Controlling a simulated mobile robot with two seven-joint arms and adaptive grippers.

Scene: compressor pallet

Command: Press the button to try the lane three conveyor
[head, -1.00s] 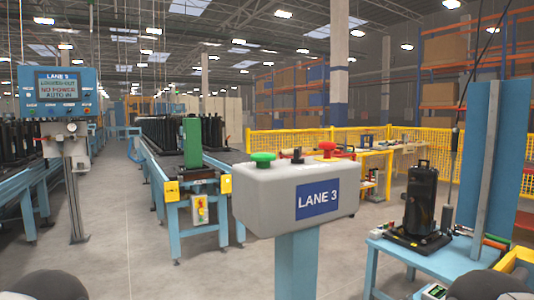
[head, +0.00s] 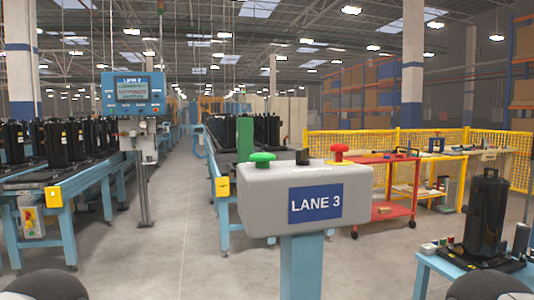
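A grey control box (head: 260,203) labelled LANE 3 stands on a blue post (head: 301,265) in front of me, nearly square to me. A green mushroom button (head: 262,158) is on its top at the left. A small black knob (head: 302,157) is in the middle, and a red mushroom button (head: 339,152) is at the right. Nothing touches the buttons. A blue LANE 3 display panel (head: 133,93) stands behind to the left; its smaller text is too blurred to read. Neither gripper is in view; only dark rounded parts of my arms show at the bottom corners.
Conveyors with black compressors (head: 60,140) run at the left and behind the box. A red cart (head: 386,210) stands behind it to the right. A blue bench (head: 450,272) with a black compressor (head: 485,215) is at the right. Open floor (head: 180,250) lies left of the post.

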